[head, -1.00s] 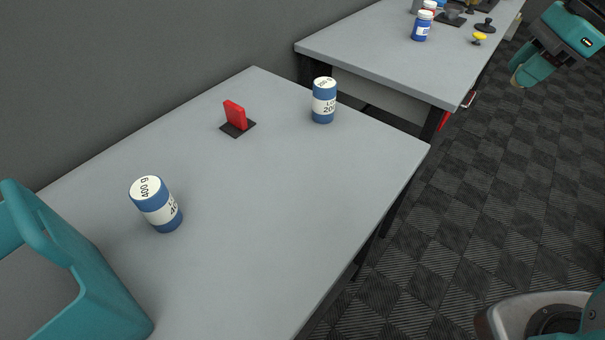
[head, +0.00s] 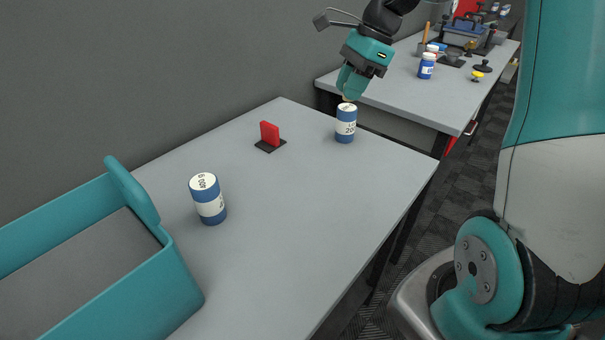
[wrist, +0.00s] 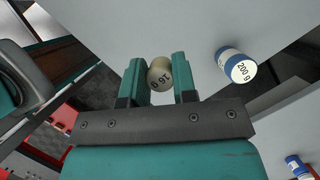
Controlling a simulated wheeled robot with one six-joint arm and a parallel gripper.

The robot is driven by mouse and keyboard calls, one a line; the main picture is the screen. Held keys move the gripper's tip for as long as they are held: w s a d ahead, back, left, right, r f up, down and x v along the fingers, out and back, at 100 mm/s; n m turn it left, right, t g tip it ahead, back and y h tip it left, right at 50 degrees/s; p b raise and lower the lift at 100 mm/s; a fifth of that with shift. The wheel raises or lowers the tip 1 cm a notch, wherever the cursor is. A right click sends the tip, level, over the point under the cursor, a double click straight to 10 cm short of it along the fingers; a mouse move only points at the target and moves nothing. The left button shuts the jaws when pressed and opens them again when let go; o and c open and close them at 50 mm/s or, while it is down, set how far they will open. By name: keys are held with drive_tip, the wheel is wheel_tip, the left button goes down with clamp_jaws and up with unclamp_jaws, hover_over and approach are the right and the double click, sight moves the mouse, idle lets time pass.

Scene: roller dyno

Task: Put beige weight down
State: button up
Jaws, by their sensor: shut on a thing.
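The beige weight (wrist: 159,74) is a small round piece with a dark label I cannot read fully. In the wrist view my gripper (wrist: 158,80) is shut on it, with one teal finger on each side. In the head view my gripper (head: 350,88) is over the far end of the near grey table (head: 290,220). Only a sliver of the beige weight (head: 346,99) shows below the fingers, just above or behind the blue-and-white 200 g weight (head: 346,125). In the wrist view the 200 g weight (wrist: 237,66) stands to the right, apart from the fingers.
A red upright piece (head: 270,133) on a black base and another blue-and-white weight (head: 208,200) stand on the near table. A teal open bin (head: 185,285) is at the left. A second table (head: 400,90) behind holds several items. The near table's middle is clear.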

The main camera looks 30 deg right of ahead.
sight(335, 175)
wheel_tip(335, 175, down, 20)
drive_tip(key=shift+r+b, duration=0.15)
drive_tip(key=shift+b, duration=0.95)
drive_tip(key=o, duration=0.9)
drive_tip(key=v, duration=1.1)
drive_tip(key=s+a+r+n, duration=0.3)
drive_tip(key=a+n, duration=0.3)
drive_tip(key=a, duration=0.2)
drive_tip(key=s+a+r+n, duration=0.35)
drive_tip(key=a+n, duration=0.25)
drive_tip(key=a, duration=0.2)
drive_tip(key=s+a+n, duration=0.3)
drive_tip(key=s+n, duration=0.2)
drive_tip(key=s+a+r+n, duration=0.1)
drive_tip(key=s+a+n, duration=0.3)
drive_tip(key=s+n, duration=0.1)
drive_tip(key=s+a+n+g, duration=0.1)
drive_tip(key=s+a+n, duration=0.2)
drive_tip(key=s+n, duration=0.2)
drive_tip(key=shift+a+r+n+p, duration=0.25)
drive_tip(key=shift+r+n+p, duration=0.1)
drive_tip(key=shift+n, duration=0.15)
